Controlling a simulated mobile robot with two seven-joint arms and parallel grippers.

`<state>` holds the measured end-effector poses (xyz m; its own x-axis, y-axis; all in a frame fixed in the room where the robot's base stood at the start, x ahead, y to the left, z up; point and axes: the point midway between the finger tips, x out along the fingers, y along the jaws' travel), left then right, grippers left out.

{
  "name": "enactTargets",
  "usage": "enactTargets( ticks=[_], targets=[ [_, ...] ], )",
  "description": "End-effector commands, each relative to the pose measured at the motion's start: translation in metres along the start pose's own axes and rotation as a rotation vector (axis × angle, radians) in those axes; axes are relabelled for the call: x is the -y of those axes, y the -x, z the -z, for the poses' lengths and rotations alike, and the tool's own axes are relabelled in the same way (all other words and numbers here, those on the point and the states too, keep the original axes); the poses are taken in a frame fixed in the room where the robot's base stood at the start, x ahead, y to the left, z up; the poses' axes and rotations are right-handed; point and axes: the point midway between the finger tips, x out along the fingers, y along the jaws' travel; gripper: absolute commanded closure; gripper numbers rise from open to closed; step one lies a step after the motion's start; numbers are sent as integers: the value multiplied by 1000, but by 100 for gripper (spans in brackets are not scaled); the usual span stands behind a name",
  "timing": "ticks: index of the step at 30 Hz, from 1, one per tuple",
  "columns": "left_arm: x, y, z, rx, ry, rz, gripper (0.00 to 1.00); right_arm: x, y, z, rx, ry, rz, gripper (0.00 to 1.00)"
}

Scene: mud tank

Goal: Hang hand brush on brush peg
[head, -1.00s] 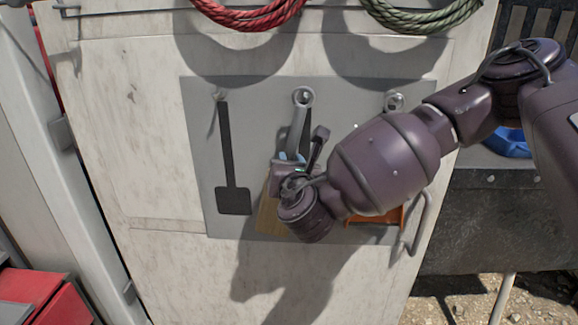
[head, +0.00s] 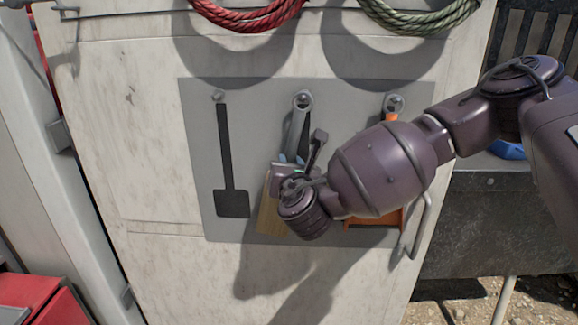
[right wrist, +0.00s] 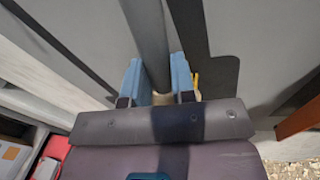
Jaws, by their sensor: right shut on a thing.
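The hand brush has a grey handle (head: 296,132) with a ring at its top and a tan brush part (head: 272,208) below, partly hidden by my right gripper. My right gripper (head: 290,172) is shut on the handle; the right wrist view shows the handle (right wrist: 148,35) between its blue finger pads (right wrist: 157,82). The brush hangs nearly upright in front of the grey board. The handle's ring overlaps the middle peg (head: 303,101), the brush peg. I cannot tell for sure whether the peg passes through the ring. My left gripper is not in view.
The grey board (head: 262,110) has a left peg (head: 218,96) above a flat black tool shape (head: 231,190). An orange tool (head: 365,218) is at the right peg (head: 394,103), partly behind my arm. Red hose (head: 248,18) and green hose (head: 422,20) hang above.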

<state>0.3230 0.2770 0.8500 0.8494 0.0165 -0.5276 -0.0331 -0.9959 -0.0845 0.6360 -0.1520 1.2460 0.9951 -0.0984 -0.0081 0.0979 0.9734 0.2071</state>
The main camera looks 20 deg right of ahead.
Motion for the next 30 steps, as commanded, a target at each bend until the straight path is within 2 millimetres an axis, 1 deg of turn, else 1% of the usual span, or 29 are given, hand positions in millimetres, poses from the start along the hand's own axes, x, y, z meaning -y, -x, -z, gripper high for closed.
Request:
enactTargets(
  ticks=[9, 10, 15, 25, 28, 30],
  targets=[
    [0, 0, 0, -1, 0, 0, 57, 0, 0, 0, 1, -1, -1, 100],
    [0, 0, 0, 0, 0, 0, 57, 0, 0, 0, 1, -1, -1, 71],
    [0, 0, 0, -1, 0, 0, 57, 0, 0, 0, 0, -1, -1, 46],
    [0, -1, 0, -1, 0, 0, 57, 0, 2, 1, -1, 0, -1, 46],
    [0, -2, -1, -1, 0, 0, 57, 0, 8, 1, -2, -1, -1, 46],
    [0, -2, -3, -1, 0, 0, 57, 0, 16, 2, -3, -2, -2, 46]
  ],
)
